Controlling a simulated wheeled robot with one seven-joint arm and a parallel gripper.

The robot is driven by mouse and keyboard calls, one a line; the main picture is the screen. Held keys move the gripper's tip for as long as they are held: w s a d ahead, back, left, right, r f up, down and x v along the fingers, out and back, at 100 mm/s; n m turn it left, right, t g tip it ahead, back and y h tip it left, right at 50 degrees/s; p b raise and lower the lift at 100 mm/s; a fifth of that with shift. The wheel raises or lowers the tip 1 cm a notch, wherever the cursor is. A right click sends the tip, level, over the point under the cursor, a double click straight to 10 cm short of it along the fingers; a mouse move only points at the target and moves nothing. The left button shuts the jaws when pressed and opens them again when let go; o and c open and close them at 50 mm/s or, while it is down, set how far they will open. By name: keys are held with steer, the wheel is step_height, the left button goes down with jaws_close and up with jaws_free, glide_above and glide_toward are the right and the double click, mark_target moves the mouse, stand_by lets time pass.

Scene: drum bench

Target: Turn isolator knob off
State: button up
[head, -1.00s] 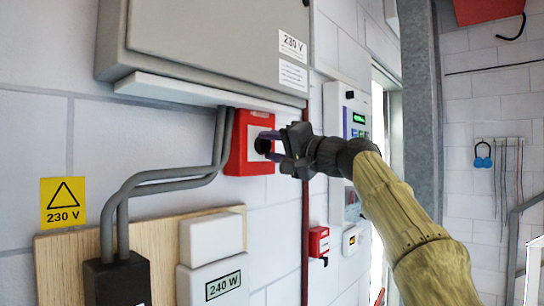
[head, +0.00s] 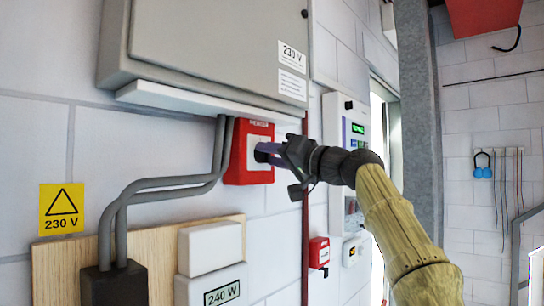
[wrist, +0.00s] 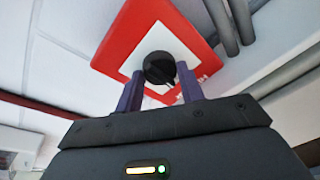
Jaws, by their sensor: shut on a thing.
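The isolator is a red box (head: 237,160) with a white face plate, fixed to the wall below a grey cabinet. Its black round knob (wrist: 159,68) shows in the wrist view, in the middle of the white plate. My gripper (head: 270,153) reaches the knob from the right in the head view. Its purple fingers are shut on the knob, one on each side, as the wrist view (wrist: 161,85) shows. In the head view the fingers hide much of the knob. I cannot read the knob's position marks.
A grey cabinet (head: 215,50) marked 230 V hangs just above, with a white ledge (head: 190,98) under it. Grey conduits (head: 165,190) run close on the left. A smaller red box (head: 319,252) and a panel (head: 353,130) are to the right.

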steer(key=o, duration=1)
steer(key=shift+f, duration=0.1)
steer(key=shift+c, duration=0.2)
steer(key=b+v, duration=0.8)
steer(key=v, duration=0.9)
steer(key=shift+b, duration=0.35)
steer(key=shift+d, duration=0.1)
